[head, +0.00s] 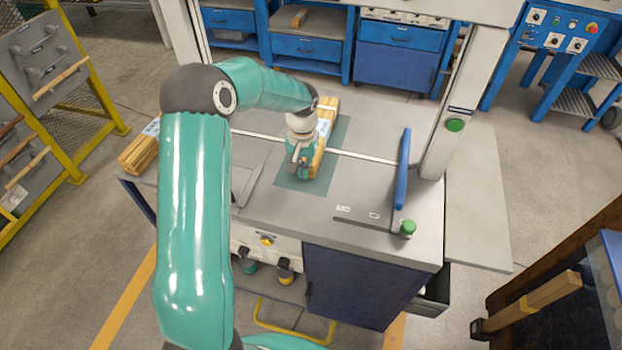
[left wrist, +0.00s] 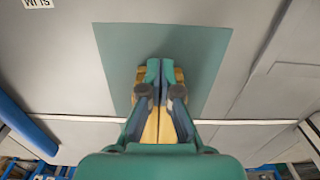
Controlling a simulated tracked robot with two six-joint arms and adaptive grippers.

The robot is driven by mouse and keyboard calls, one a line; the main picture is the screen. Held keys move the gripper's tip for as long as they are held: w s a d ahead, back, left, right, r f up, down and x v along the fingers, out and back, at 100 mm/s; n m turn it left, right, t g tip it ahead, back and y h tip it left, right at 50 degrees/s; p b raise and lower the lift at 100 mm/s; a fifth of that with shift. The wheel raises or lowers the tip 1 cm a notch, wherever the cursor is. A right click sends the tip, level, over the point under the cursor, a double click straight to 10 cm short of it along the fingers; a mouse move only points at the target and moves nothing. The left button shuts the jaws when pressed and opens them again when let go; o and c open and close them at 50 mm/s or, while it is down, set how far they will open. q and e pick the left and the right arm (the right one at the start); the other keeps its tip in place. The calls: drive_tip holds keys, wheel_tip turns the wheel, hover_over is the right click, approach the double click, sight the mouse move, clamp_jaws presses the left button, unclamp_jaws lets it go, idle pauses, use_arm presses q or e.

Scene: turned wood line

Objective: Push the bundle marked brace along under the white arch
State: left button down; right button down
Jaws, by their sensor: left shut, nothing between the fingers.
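A bundle of yellow wooden pieces (head: 328,122) with a pale label lies on the green mat (head: 340,133) on the grey table. The label's word is too small to read. The bundle lies across the white line on the table, beneath the white arch (head: 461,100). My left gripper (head: 303,173) is shut and empty at the bundle's near end and hides part of it. In the left wrist view its shut fingers (left wrist: 160,68) cover the middle of the bundle (left wrist: 150,129); I cannot tell whether they touch it. My right gripper is not in view.
A second wooden bundle (head: 137,155) lies at the table's left end. A blue upright plate (head: 402,168) and a green button (head: 408,228) stand at the right. Blue workbenches (head: 307,48) stand behind. The table between mat and blue plate is clear.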

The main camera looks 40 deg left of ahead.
use_arm(q)
drive_tip(key=w, duration=0.1)
drive_tip(key=w+a, duration=0.1)
drive_tip(key=w+a+p, duration=0.1)
drive_tip(key=w, duration=0.1)
drive_tip(key=shift+w+a+r, duration=0.1)
drive_tip(key=shift+a, duration=0.05)
drive_tip(key=shift+w+a, duration=0.25)
drive_tip(key=shift+w, duration=0.25)
drive_tip(key=shift+s+d+f+b, duration=0.25)
drive_tip(key=shift+s+d+b, duration=0.05)
drive_tip(key=shift+s, duration=0.05)
drive_tip(key=shift+s+d+f+b, duration=0.1)
drive_tip(key=shift+s+d+b, duration=0.2)
drive_tip(key=shift+s+b, duration=0.25)
drive_tip(key=shift+s+d+f+b, duration=0.1)
drive_tip(key=shift+s+d+b, duration=0.2)
drive_tip(key=shift+s, duration=0.4)
wheel_tip(320, 180, up, 10)
drive_tip(key=shift+s+r, duration=0.15)
drive_tip(key=shift+r, duration=0.1)
